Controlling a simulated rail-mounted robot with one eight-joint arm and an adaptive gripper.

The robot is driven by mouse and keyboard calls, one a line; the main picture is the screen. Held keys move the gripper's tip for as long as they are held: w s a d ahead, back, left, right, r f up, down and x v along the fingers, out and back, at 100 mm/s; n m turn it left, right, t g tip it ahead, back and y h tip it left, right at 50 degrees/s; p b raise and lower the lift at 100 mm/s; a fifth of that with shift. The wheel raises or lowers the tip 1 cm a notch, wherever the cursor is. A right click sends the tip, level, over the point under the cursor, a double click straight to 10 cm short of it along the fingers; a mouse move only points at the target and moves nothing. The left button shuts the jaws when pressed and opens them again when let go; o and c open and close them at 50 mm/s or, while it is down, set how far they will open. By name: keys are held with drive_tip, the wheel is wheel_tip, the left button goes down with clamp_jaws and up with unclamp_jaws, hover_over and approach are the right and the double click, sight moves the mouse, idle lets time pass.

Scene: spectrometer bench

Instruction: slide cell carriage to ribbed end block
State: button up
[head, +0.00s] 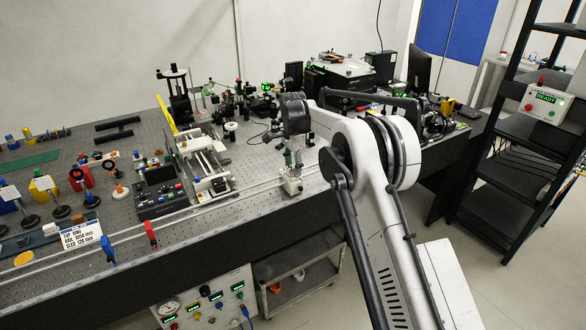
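Two parallel pale rods (228,200) run along the front edge of the bench. A small whitish block (291,186), which looks like the cell carriage, sits on them toward the right. My gripper (291,170) points down at this block from above, at or very near its top. The fingers are too small to tell whether they are open, or whether they touch it. A red piece (151,234) and a blue piece (107,249) stand at the rods further left. I cannot make out a ribbed end block; the rods' right end is partly behind my arm.
The rods between the red piece and the whitish block look clear. A black control box (160,198) and a white-railed stage (203,160) stand just behind them. A printed white card (81,234) stands at left. Optics crowd the bench's back.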

drive_tip(key=shift+f, duration=0.45)
